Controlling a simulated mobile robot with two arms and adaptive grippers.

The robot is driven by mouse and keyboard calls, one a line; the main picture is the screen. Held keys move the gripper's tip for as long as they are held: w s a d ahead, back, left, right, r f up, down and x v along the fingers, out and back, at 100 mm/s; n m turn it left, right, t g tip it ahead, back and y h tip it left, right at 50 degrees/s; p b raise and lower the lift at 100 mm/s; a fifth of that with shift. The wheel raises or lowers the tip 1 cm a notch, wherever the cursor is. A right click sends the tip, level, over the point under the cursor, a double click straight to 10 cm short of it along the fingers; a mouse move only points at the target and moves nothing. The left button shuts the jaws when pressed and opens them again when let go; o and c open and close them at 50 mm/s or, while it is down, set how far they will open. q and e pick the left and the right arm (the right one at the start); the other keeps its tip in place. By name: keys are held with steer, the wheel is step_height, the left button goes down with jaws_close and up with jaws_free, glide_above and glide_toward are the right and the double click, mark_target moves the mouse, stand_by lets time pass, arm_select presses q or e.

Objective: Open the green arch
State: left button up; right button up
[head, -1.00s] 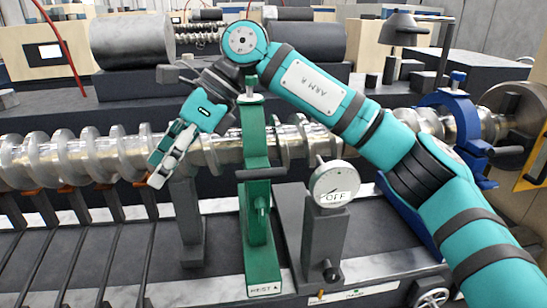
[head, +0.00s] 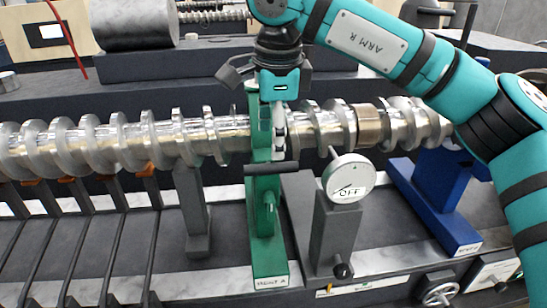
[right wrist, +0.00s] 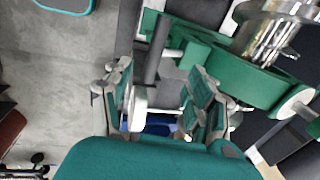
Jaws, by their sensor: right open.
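The green arch (head: 268,215) stands upright at mid-picture in the head view, its foot labelled as a rest A. A dark crossbar (head: 271,169) sits on its front, and the silver screw shaft (head: 100,145) passes at its upper part. My right gripper (head: 279,145) points down at the arch's top and partly hides it, so I cannot tell whether the top is closed. In the right wrist view my right gripper (right wrist: 165,105) has its fingers apart. Green parts of the arch (right wrist: 250,82) and a dark bar (right wrist: 158,50) lie beyond the fingers. I cannot tell whether they touch. My left gripper is out of view.
A gauge sign (head: 350,180) reading OFF stands on a grey post right of the arch. A blue stand (head: 440,195) is farther right, its top hidden by my arm. A grey post (head: 192,205) stands left. A metal cylinder (head: 133,25) lies behind.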

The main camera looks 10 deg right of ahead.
steer(key=f, duration=0.2)
steer(key=w+f+p, duration=0.1)
steer(key=f, duration=0.2)
steer(key=shift+f, duration=0.35)
steer(key=shift+w+f, duration=0.2)
steer(key=shift+f, duration=0.3)
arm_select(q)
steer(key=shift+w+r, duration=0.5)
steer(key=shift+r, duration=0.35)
arm_select(e)
steer(key=shift+f, duration=0.1)
jaws_close()
